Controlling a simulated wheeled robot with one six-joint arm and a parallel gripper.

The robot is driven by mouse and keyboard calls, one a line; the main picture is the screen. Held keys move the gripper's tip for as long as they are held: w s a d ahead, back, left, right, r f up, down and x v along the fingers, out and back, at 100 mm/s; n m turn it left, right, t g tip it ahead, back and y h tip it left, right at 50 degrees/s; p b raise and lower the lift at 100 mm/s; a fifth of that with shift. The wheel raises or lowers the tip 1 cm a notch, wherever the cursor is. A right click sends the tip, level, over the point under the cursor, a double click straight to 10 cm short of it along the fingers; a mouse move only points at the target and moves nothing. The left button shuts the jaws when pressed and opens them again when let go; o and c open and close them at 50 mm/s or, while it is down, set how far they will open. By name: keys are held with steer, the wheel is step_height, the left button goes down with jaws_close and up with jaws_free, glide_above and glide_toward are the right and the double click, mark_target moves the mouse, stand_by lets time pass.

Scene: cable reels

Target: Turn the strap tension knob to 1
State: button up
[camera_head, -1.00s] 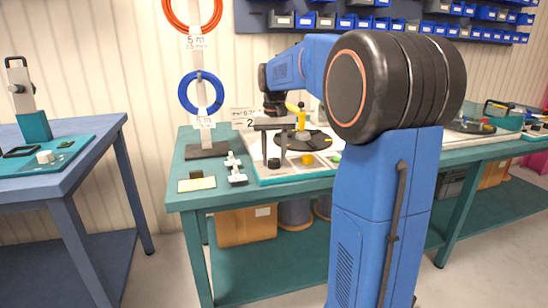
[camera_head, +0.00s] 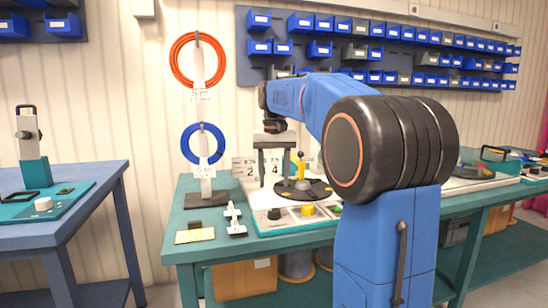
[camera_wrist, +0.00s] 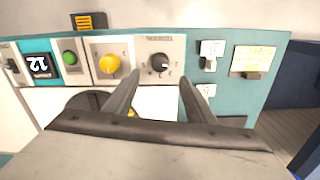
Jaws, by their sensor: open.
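A small black knob (camera_wrist: 160,62) with a light pointer mark sits on a pale plate with a printed scale in the wrist view. Its lettering is too small to read. In the head view the black knob (camera_head: 274,213) is at the front of the white station on the green table. My gripper (camera_head: 274,178) is open and empty, pointing down above the station, apart from the knob. In the wrist view its two fingers (camera_wrist: 160,78) lie either side of the knob's line of sight. A yellow knob (camera_wrist: 110,64) is beside the black one.
A dark turntable (camera_head: 303,190) with a yellow-handled part stands behind the knobs. White clamps (camera_head: 234,219) and a yellow card (camera_head: 195,236) lie to the left.

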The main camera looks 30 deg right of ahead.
step_height(320, 180, up, 7)
stand_by(0.3)
stand_by(0.5)
steer(key=s+a+f+n+t, duration=0.1)
steer(key=s+a+f, duration=0.4)
steer(key=s+f, duration=0.4)
steer(key=s+a+f+n+t, duration=0.2)
steer(key=s+a+f, duration=0.3)
steer(key=s+f, duration=0.4)
steer(key=s+a+f+n+t, duration=0.1)
steer(key=s+a+f+n, duration=0.1)
steer(key=s+a+f, duration=0.4)
steer(key=s+f, duration=0.4)
steer(key=s, duration=0.2)
steer(key=shift+s+t, duration=0.25)
steer(key=shift+t, duration=0.15)
